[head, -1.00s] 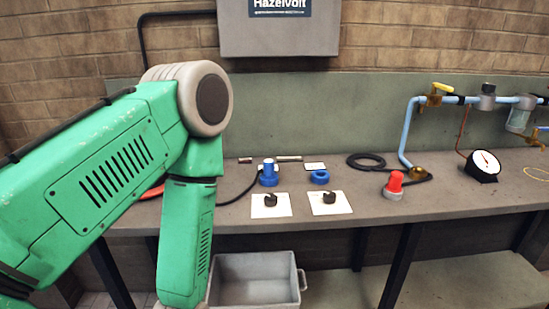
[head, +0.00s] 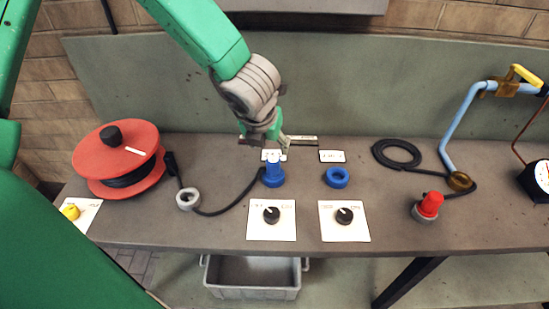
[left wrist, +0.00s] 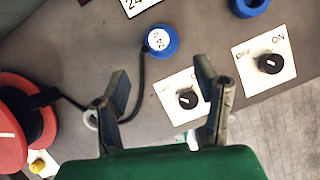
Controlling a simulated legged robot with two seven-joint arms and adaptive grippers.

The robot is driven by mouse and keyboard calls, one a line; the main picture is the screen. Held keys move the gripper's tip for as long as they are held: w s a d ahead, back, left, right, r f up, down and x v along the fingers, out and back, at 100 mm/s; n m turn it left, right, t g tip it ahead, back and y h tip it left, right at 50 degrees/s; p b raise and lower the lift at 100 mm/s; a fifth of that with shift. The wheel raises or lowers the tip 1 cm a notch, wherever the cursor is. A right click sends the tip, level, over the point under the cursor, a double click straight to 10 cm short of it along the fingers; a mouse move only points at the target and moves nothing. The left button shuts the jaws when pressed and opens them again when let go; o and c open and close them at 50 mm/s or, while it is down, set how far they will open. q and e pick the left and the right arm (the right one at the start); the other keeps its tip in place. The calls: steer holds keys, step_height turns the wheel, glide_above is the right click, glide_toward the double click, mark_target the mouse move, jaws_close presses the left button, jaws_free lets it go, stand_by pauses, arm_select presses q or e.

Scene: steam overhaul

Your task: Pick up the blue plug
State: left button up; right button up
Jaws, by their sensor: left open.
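The blue plug (head: 272,177) stands upright on the bench, with a pale labelled top and a black cable at its base. It also shows in the left wrist view (left wrist: 161,41), beyond the fingertips and between their lines. My left gripper (head: 277,143) is open and empty. In the head view it hangs just above and behind the plug, apart from it as far as I can tell. My right gripper is not in view.
A blue ring (head: 337,178) sits right of the plug. Two knob plates (head: 271,233) (head: 344,236) lie in front. A red cable reel (head: 118,160) and grey ring (head: 188,199) are left. A red-topped fitting (head: 428,206) and black coil (head: 397,153) are right. A grey bin (head: 252,293) is below.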

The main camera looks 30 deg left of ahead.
mark_target(271, 160)
arm_select(q)
steer(key=x, duration=0.6)
steer(key=shift+w+d+f, duration=0.1)
steer(key=shift+d+f, duration=0.1)
steer(key=shift+w+a+f, duration=0.15)
steer(key=shift+a+f, duration=0.25)
steer(key=shift+f, duration=0.1)
steer(key=x, duration=0.4)
steer(key=shift+a+f+p, duration=0.15)
steer(key=shift+f+p, duration=0.05)
steer(key=shift+p, duration=0.2)
steer(key=shift+w+d+f, duration=0.15)
steer(key=shift+d, duration=0.25)
steer(key=c, duration=1.1)
jaws_close()
steer(key=shift+a, duration=0.35)
